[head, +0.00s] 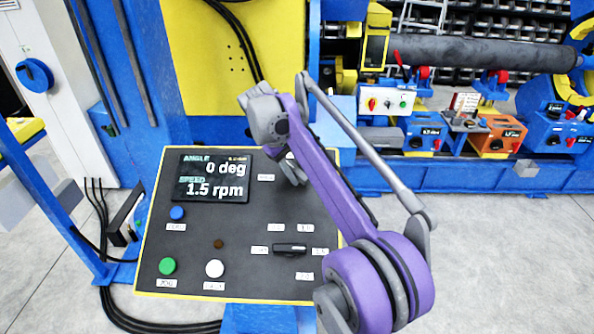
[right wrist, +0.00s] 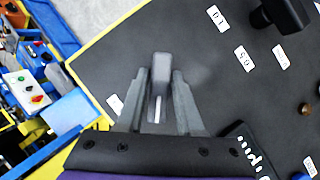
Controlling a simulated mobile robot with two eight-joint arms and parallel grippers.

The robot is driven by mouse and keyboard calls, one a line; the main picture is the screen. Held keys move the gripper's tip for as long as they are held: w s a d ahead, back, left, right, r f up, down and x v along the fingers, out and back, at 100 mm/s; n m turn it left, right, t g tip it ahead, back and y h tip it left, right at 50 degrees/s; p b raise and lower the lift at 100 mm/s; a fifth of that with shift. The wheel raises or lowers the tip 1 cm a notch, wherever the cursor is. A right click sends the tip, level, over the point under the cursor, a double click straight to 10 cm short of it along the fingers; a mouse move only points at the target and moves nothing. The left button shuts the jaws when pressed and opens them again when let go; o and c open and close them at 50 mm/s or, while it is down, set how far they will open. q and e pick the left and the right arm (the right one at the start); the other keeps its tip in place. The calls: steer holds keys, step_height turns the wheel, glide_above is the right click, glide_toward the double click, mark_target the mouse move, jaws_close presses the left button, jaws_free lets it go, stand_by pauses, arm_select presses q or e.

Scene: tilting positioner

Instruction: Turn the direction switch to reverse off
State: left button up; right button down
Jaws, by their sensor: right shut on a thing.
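The display (head: 213,178) reads angle 0 deg and speed 1.5 rpm. My left gripper is not in view.
A second black selector knob (head: 290,248) sits lower on the panel, ringed by labels. Blue (head: 177,213), green (head: 167,266) and white (head: 214,268) buttons are at the left. Blue and yellow machinery (head: 430,132) stands behind. Grey floor (head: 500,260) is open at the right.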

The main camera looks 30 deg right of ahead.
steer(key=n+h, duration=0.1)
steer(key=n, duration=0.2)
steer(key=shift+t+h, duration=0.3)
steer(key=shift+t, duration=0.1)
steer(key=shift+w+n+t+h+b, duration=0.1)
steer(key=shift+n+t+h+b, duration=0.25)
steer(key=shift+n, duration=0.85)
steer(key=shift+n+t+h+b, duration=0.15)
steer(key=shift+n+t+h, duration=0.25)
steer(key=shift+n, duration=0.8)
steer(key=c, duration=0.7)
jaws_free()
steer(key=shift+w, duration=0.1)
steer(key=shift+r, duration=0.1)
steer(key=v, duration=1)
steer(key=shift+a+r+p, duration=0.15)
steer(key=shift+a+p, duration=0.15)
